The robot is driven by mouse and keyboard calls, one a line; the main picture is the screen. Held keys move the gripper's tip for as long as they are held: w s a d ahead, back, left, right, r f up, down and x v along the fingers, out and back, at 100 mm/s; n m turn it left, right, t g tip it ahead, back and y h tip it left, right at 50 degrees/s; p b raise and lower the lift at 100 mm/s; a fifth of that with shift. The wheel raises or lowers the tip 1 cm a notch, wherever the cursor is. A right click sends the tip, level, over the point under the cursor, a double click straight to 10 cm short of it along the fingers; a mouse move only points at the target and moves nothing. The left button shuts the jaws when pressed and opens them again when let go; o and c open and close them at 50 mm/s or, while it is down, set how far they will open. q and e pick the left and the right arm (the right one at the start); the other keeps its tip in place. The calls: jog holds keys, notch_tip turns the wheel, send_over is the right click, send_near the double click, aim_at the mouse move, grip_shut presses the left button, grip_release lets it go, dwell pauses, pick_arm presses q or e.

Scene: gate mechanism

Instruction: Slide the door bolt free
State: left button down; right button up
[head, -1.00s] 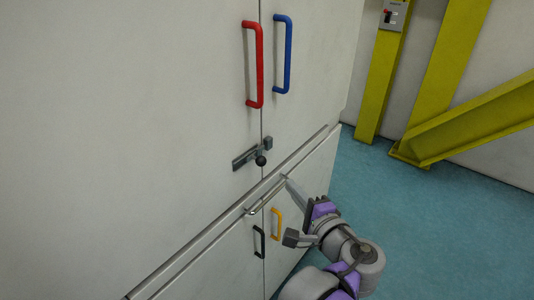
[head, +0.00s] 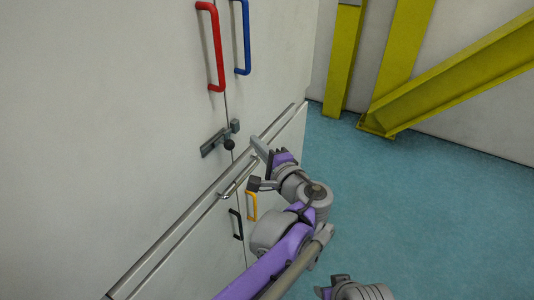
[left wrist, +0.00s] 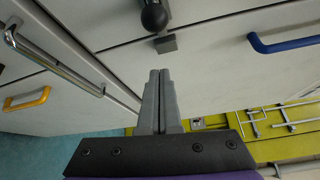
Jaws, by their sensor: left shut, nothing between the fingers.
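The grey door bolt (head: 212,144) lies across the seam of the two upper white doors, with a round black knob (head: 229,145) and a small grey catch (head: 235,126) at its right end. My left gripper (head: 255,143) is shut and empty, just right of the knob and apart from it, with its fingers pointing up and left. In the left wrist view my shut fingers (left wrist: 159,72) point at the knob (left wrist: 153,17) and a grey block (left wrist: 166,43) of the bolt at the top. Most of the bolt is cut off there.
A red handle (head: 213,48) and a blue handle (head: 242,38) are above the bolt. A metal bar handle (head: 238,180), a yellow handle (head: 252,206) and a black handle (head: 236,224) are below. A ledge (head: 165,240) juts out between. Yellow beams (head: 375,100) stand right; blue floor is clear.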

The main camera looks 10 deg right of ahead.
aim_at(225, 144)
pick_arm(q)
jog(key=a, duration=0.2)
jog(key=s+a, duration=0.1)
jog(key=shift+a+r+p, duration=0.3)
jog(key=s+a, duration=0.2)
jog(key=s, duration=0.1)
jog(key=shift+s+a+p, duration=0.2)
jog(key=shift+p, duration=0.1)
dwell(0.4)
